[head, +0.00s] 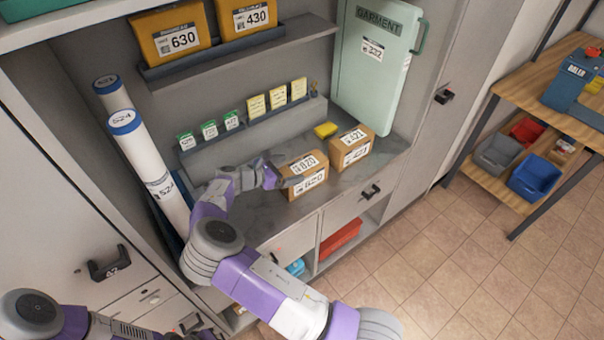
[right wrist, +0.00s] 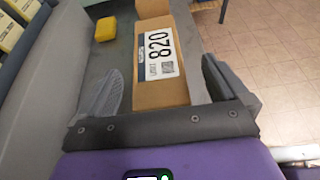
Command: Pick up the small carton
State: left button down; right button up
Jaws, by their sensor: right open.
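Two brown cartons stand side by side on the grey counter. The carton labelled 820 (head: 306,184) is nearer my right gripper, and the carton labelled 421 (head: 361,153) is just beyond it to the right. They look close in size. My right gripper (head: 273,176) is open at the near left end of the 820 carton. In the right wrist view, the 820 carton (right wrist: 160,62) lies between the two spread fingers, with a gap on each side; its near end reaches between them. My left arm (head: 75,322) is at the bottom left; its gripper is not clear there.
A yellow block (head: 325,130) lies behind the cartons. Small cards stand on a ledge at the back. White tubes (head: 140,145) stand left of my right arm. A green garment case (head: 375,75) stands behind the cartons. Open floor lies to the right.

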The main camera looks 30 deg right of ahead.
aim_at(303, 164)
jog(key=x, duration=0.5)
jog(key=shift+w, duration=0.3)
jog(key=c, duration=1.7)
notch_tip(303, 164, up, 10)
jog(key=s+a+r+n+t+y, duration=0.1)
jog(key=a+n+t+y, duration=0.3)
jog(key=a+n, duration=0.1)
jog(key=s+a+r+n+t+y, duration=0.1)
jog(key=a+r+n+t+y, duration=0.1)
jog(key=a+n+t+y, duration=0.2)
jog(key=s+a+r+n+t+y+p, duration=0.1)
jog(key=a+n+t+y, duration=0.3)
jog(key=a+n, duration=0.4)
jog(key=shift+s+a+r+t+y, duration=0.1)
jog(key=shift+a+t+y, duration=0.1)
jog(key=shift+a+y, duration=0.3)
jog(key=shift+s+a+r+t+y, duration=0.2)
jog(key=shift+a+y, duration=0.1)
jog(key=shift+a, duration=0.3)
